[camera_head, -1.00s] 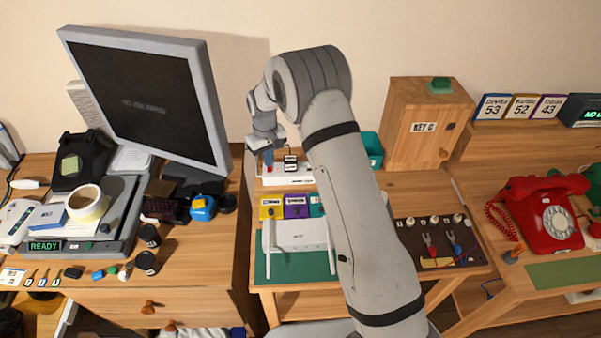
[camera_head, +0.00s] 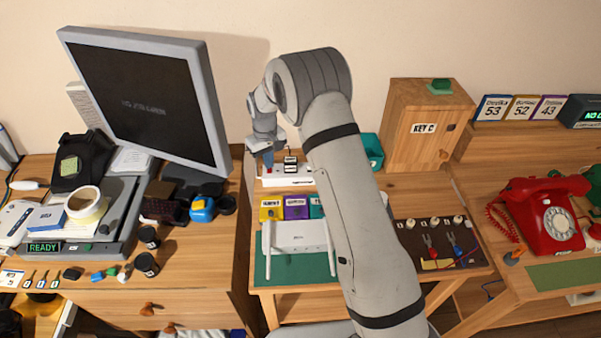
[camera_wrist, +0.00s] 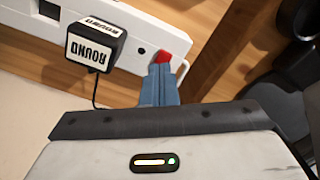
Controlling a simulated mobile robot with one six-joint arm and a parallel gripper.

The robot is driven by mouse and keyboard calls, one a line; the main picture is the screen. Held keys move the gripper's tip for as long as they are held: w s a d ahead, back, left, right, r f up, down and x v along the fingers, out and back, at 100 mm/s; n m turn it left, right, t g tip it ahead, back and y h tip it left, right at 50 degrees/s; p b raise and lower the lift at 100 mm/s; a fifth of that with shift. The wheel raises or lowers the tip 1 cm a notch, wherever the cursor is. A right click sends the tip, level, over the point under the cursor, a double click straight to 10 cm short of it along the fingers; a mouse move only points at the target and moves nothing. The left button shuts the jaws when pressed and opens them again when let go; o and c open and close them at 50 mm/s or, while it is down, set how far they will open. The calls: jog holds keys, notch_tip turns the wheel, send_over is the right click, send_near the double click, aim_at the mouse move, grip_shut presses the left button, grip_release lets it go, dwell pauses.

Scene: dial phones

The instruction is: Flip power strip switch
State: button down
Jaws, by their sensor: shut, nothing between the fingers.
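The white power strip (camera_head: 290,181) lies at the back of the middle table. In the wrist view the strip (camera_wrist: 125,27) runs across the top. Its red switch (camera_wrist: 176,58) sits near its right end. A black plug labelled ROUND (camera_wrist: 95,35) stands in the strip left of the switch. My gripper (camera_wrist: 163,72) is shut and empty, with its blue fingertips right at the red switch and hiding part of it. I cannot tell whether they touch. In the head view my gripper (camera_head: 268,160) is over the strip's left end.
A white router (camera_head: 297,235) stands on a green mat in front of the strip, with coloured cards (camera_head: 296,208) between. The monitor (camera_head: 150,95) is left, a teal bin (camera_head: 372,151) and the wooden KEY C box (camera_head: 425,125) right.

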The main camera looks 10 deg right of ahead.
jog(key=shift+r+p, duration=1.35)
jog(key=shift+r, duration=1.8)
jog(key=s+d+r+m+t, duration=0.1)
jog(key=s+d+r, duration=0.55)
jog(key=r, duration=0.25)
jog(key=s+d+r+m+t, duration=0.1)
jog(key=s+d+r+m, duration=0.1)
jog(key=s+d+r, duration=0.5)
jog(key=s+d+r+m, duration=0.1)
jog(key=s+d+r, duration=0.1)
jog(key=s, duration=0.9)
jog(key=s+d+r+m+t, duration=0.1)
jog(key=s+d+r, duration=0.1)
jog(key=s, duration=0.9)
jog(key=shift+d+r+m, duration=0.2)
jog(key=shift+d+m, duration=0.05)
jog(key=shift+m, duration=0.05)
